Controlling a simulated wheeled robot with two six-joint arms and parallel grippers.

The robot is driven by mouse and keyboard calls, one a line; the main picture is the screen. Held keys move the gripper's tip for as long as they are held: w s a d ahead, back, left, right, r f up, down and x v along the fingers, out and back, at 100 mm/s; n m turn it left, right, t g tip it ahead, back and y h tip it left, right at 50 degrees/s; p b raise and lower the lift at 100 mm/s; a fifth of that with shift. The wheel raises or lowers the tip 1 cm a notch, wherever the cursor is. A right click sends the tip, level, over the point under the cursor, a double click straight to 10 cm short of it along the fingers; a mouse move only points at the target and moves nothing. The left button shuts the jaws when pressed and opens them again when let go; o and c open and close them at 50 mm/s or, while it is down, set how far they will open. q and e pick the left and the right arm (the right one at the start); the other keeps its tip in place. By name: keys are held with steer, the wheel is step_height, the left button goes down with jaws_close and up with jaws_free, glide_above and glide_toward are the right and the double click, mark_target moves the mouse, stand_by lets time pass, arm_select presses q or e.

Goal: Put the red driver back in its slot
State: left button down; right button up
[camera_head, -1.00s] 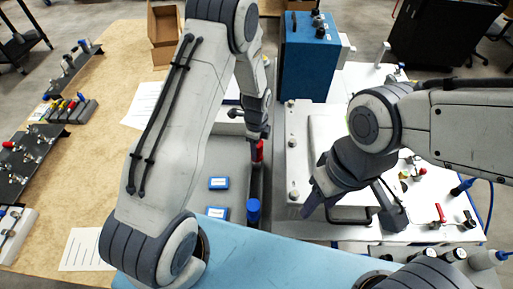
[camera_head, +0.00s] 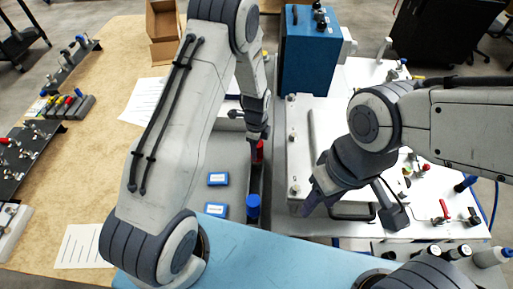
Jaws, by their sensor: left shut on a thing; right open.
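The red driver (camera_head: 259,154) shows only as a short red part just below my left gripper (camera_head: 257,137). The gripper is shut on it from above. The red part is at the far end of a dark narrow strip (camera_head: 254,182), and a blue-handled driver (camera_head: 252,206) stands at the near end. The red driver's lower end and its slot are hidden, so I cannot tell whether it is in the slot or above it. My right gripper (camera_head: 352,207) is open and empty over the near part of the white panel.
Two small blue boxes (camera_head: 217,179) lie on the grey tray (camera_head: 231,160) left of the strip. A blue instrument (camera_head: 311,55) stands behind the white panel (camera_head: 297,135). My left forearm covers much of the grey tray.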

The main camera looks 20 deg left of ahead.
arm_select(q)
steer(key=shift+f+b, duration=0.75)
steer(key=shift+f, duration=0.3)
steer(key=shift+f, duration=0.15)
steer(key=shift+c, duration=2.2)
jaws_free()
steer(key=shift+o, duration=0.4)
steer(key=o, duration=0.4)
steer(key=shift+c, duration=0.2)
step_height(320, 180, up, 9)
steer(key=shift+r+b, duration=0.1)
steer(key=shift+b, duration=1.1)
steer(key=shift+r, duration=0.65)
